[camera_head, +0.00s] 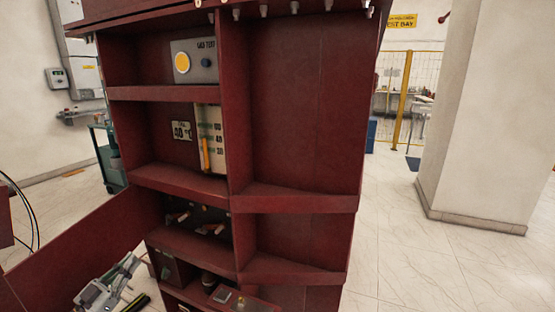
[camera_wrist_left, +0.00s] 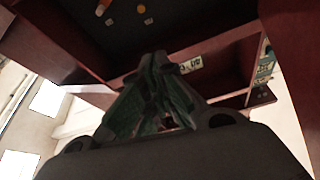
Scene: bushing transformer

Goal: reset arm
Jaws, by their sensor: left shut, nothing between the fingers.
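My left gripper (camera_head: 120,275) is low at the left in the head view, in front of the open lower-left part of a dark red cabinet (camera_head: 300,110). In the left wrist view my left gripper (camera_wrist_left: 158,65) has its dark green fingers together, with nothing held between them. Red cabinet walls (camera_wrist_left: 60,42) and a pale label plate (camera_wrist_left: 188,64) lie beyond the fingers. My right gripper is not in view.
A red door panel (camera_head: 75,250) stands out from the cabinet's lower left, beside my left gripper.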

